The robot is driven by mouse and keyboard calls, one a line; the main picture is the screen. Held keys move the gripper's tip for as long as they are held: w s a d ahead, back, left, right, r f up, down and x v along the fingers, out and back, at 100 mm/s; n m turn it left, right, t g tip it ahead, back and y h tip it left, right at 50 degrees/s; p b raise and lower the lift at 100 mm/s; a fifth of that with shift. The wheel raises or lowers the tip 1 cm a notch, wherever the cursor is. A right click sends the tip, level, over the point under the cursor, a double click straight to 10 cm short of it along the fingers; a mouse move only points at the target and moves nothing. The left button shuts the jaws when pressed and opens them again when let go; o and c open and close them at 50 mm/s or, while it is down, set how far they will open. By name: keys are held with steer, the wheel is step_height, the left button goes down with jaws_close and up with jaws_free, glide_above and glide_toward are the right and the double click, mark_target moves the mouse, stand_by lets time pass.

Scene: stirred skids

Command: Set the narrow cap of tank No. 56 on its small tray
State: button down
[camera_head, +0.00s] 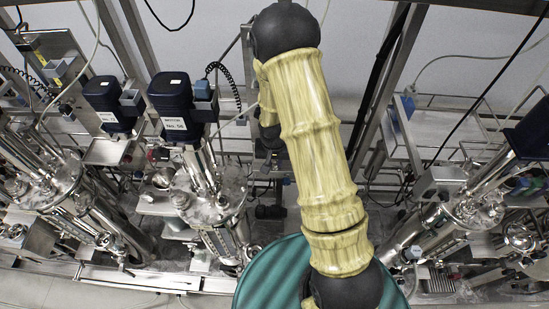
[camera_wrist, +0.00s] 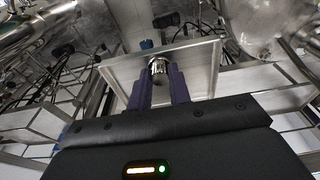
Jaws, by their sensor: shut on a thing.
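In the wrist view my gripper (camera_wrist: 158,88) has its two purple fingers closed on a small round metal cap (camera_wrist: 158,67). The cap is in front of a flat pale tray (camera_wrist: 203,57) with a thin raised rim. I cannot tell whether the cap touches it. In the head view the tank labelled No. 56 (camera_head: 208,203) stands left of my arm, with a dark blue motor head (camera_head: 171,92) above it. Small pale trays (camera_head: 157,204) sit at its left side. My gripper is not visible in the head view.
A similar tank (camera_head: 52,185) stands to the left, another (camera_head: 478,208) to the right. Metal frame bars, hoses and cables crowd around them. In the wrist view a shiny rounded vessel (camera_wrist: 250,25) is at the upper right. The tray surface around the cap looks mostly bare.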

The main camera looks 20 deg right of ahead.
mark_target(274, 170)
steer(key=shift+f, duration=0.15)
steer(key=c, duration=1.3)
jaws_free()
steer(key=shift+r+b, duration=0.35)
steer(key=shift+r, duration=0.4)
step_height(274, 170, up, 11)
steer(key=s+b, duration=0.1)
steer(key=b, duration=0.2)
steer(key=shift+s+a+f, duration=0.15)
steer(key=shift+s+a, duration=0.15)
steer(key=shift+s, duration=0.1)
